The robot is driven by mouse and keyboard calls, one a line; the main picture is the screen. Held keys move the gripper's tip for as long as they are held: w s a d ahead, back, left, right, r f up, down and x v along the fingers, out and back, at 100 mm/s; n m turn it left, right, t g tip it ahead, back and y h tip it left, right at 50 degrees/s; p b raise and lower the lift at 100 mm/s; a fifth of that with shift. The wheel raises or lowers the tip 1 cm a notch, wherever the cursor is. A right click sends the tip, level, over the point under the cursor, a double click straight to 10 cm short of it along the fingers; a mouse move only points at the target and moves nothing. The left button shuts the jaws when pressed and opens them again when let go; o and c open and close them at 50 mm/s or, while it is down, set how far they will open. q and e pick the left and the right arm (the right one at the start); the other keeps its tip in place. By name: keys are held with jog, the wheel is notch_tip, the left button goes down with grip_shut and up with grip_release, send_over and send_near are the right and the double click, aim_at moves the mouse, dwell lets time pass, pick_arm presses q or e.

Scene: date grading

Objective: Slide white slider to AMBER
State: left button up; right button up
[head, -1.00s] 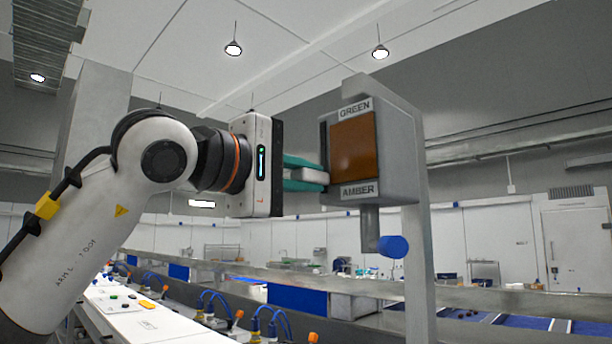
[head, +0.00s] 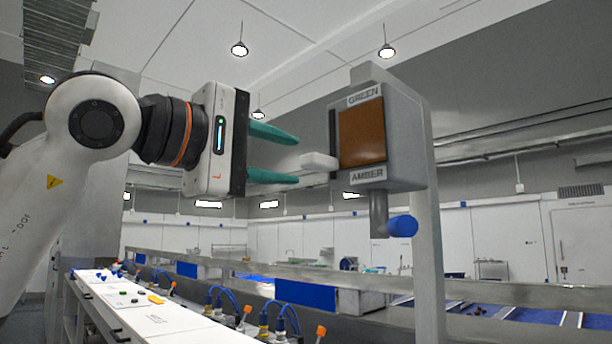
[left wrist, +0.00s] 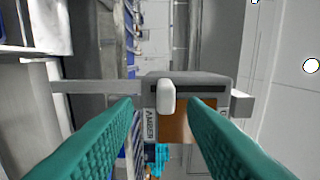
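The white slider (head: 318,162) sticks out from the left side of a grey box (head: 405,150) on a post. It sits low, near the AMBER label (head: 367,176) and well below the GREEN label (head: 364,95). The box's front panel (head: 362,133) is orange-brown. My left gripper (head: 298,160) is open, its teal fingers apart and empty, just left of the slider. In the left wrist view the slider (left wrist: 166,96) stands between the open fingers, beyond their tips, near the AMBER end of a dark slot. My right gripper is not in view.
A blue-ended handle (head: 402,226) hangs below the box. A grey post (head: 428,250) carries the box. A white panel with buttons (head: 150,315) and metal rails lie below. The space left of the box around my gripper is free.

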pick_arm(q)
jog(key=b+v, duration=0.1)
jog(key=v, duration=0.4)
jog(key=shift+s+a, duration=0.3)
